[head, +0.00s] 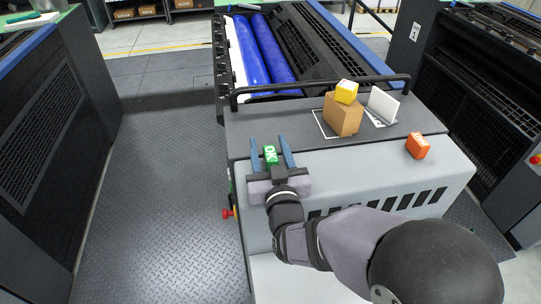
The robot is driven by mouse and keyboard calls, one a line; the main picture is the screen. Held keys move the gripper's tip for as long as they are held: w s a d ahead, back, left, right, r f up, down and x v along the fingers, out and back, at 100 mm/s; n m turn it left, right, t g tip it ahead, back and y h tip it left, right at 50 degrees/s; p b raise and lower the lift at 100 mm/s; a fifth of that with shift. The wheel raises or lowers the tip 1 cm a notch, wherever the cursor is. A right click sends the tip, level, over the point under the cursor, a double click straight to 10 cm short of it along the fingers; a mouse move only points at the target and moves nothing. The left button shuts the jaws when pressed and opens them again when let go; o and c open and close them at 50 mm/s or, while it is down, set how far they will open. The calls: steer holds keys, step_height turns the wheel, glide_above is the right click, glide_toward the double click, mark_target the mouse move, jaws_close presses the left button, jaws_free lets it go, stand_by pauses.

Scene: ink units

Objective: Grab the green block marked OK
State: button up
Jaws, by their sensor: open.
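The green block marked OK (270,154) shows in the head view between the two blue fingers of my gripper (271,150). White letters show on its face. My gripper is open, with one finger to the left of the block and one to the right. A small gap seems to show on each side of the block. I cannot tell how high the fingers are relative to it. The gripper body hides what lies just below the block in the picture.
A cardboard box (343,114) with a yellow block (347,91) on top stands to the right, beside a white angled plate (383,105). An orange block (417,145) lies farther right. A dark rail (300,86) and blue rollers (262,50) are behind.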

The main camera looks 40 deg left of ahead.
steer(key=c, duration=1.1)
steer(key=shift+c, duration=0.2)
steer(key=shift+r, duration=0.1)
step_height(320, 180, up, 10)
steer(key=shift+f+b, duration=0.1)
steer(key=shift+b, duration=0.25)
